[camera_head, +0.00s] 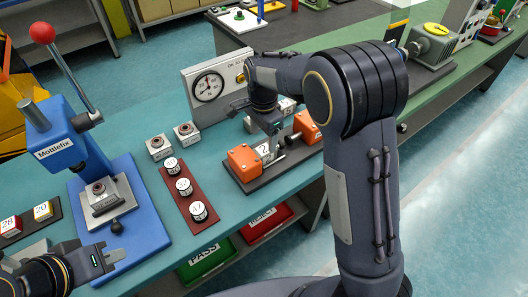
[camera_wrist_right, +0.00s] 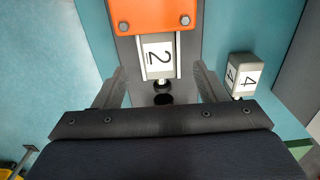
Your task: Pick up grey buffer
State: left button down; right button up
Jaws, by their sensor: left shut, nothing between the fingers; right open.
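A grey block labelled 2 (camera_wrist_right: 158,58), which looks like a grey buffer, sits against an orange block on a dark base; its label also shows in the head view (camera_head: 263,150). My right gripper (camera_wrist_right: 160,88) points down over it, open. Its fingers are on either side of the block's black knob end, with gaps visible; I cannot tell if they are low enough to touch. A second grey block labelled 4 (camera_wrist_right: 243,75) stands outside the right finger. My left gripper (camera_head: 108,257) is shut and empty at the lower left, near the blue press.
The orange fixture blocks (camera_head: 243,161) are close to my right gripper. A dial gauge stand (camera_head: 208,87) is behind. A red tray (camera_head: 176,187) with several numbered cylinders lies left of the fixture. The blue Mottlefix press (camera_head: 62,145) stands left. Red and green bins are below the table edge.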

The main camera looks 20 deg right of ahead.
aim_at(264, 149)
notch_tip(264, 149, down, 7)
jog(key=shift+s+r+p, duration=0.1)
jog(key=shift+p, duration=0.45)
jog(key=shift+d, duration=0.1)
jog(key=c, duration=1.4)
jog(key=shift+r, duration=0.1)
